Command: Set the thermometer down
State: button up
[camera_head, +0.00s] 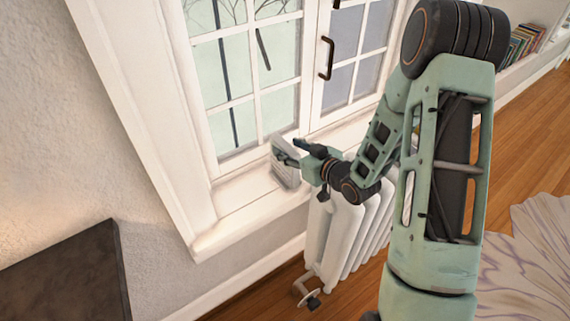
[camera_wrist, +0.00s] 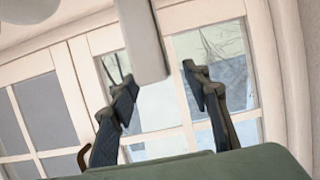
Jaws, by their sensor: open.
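The thermometer appears as a pale, flat, upright block (camera_head: 285,173) on the white windowsill, leaning slightly. My gripper (camera_head: 289,153) is beside it, its dark fingers at the block's upper part and partly covering it. In the wrist view a pale slab, which looks like the same thermometer (camera_wrist: 145,40), comes down from the top edge. Its end lies between the open fingers of my gripper (camera_wrist: 160,80). The left finger looks close to the slab and a gap shows on the right. I cannot tell if either finger touches it.
The windowsill (camera_head: 232,190) has bare room left of the thermometer. The paned window (camera_head: 240,95) rises close behind my gripper. A white radiator (camera_head: 345,235) stands below the sill. A dark flat-topped piece (camera_head: 70,275) is at the lower left.

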jog(key=shift+x, duration=1.55)
jog(key=shift+d, duration=0.1)
jog(key=shift+c, duration=0.6)
grip_shut()
